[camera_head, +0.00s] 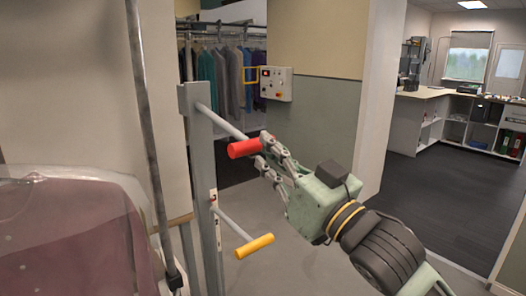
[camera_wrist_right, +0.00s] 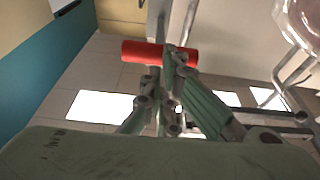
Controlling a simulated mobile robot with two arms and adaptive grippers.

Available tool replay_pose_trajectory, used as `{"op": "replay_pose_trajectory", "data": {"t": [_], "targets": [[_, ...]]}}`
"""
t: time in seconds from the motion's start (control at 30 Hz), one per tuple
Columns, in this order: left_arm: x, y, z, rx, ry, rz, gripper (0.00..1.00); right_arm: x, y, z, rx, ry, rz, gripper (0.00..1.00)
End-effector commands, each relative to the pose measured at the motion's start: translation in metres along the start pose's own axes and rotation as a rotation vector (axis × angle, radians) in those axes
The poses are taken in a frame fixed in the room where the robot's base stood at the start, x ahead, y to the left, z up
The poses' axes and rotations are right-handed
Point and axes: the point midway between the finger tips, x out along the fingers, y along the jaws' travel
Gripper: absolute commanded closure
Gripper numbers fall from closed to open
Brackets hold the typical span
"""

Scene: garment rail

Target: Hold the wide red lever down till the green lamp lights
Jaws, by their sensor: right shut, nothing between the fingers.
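The wide red lever (camera_head: 245,148) is a red cylinder grip on a grey rod that leaves the upper part of a grey post (camera_head: 205,190) and slopes down to the right in the picture. My right gripper (camera_head: 264,148) is at the grip's right end, its fingers closed with nothing between them. In the right wrist view the red grip (camera_wrist_right: 158,52) lies across the fingertips (camera_wrist_right: 165,62); whether they touch it I cannot tell. I see no lit green lamp. My left gripper is out of view.
A lever with a yellow grip (camera_head: 254,246) sits lower on the same post. A white control box (camera_head: 276,83) with a red light is on the wall behind. A garment rail with clothes (camera_head: 230,75) stands at the back. A maroon padded form (camera_head: 70,235) fills the lower left.

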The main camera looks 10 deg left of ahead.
Motion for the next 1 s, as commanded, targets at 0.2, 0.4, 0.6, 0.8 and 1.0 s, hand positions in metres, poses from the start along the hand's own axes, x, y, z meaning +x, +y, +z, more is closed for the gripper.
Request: {"op": "replay_pose_trajectory", "data": {"t": [0.2,0.4,0.6,0.8,1.0], "targets": [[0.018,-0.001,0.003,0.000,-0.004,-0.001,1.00,-0.047,0.000,0.016,-0.001,0.004,0.000,1.00],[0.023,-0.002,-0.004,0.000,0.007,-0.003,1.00,-0.070,-0.001,0.020,-0.003,0.007,-0.001,1.00],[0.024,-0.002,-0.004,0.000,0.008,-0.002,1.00,-0.075,-0.001,0.019,-0.002,0.009,-0.002,1.00],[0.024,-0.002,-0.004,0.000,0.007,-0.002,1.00,-0.075,-0.001,0.019,-0.002,0.009,-0.002,1.00],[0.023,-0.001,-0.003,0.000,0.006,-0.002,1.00,-0.070,0.027,0.044,0.017,-0.023,0.056,1.00]]}}
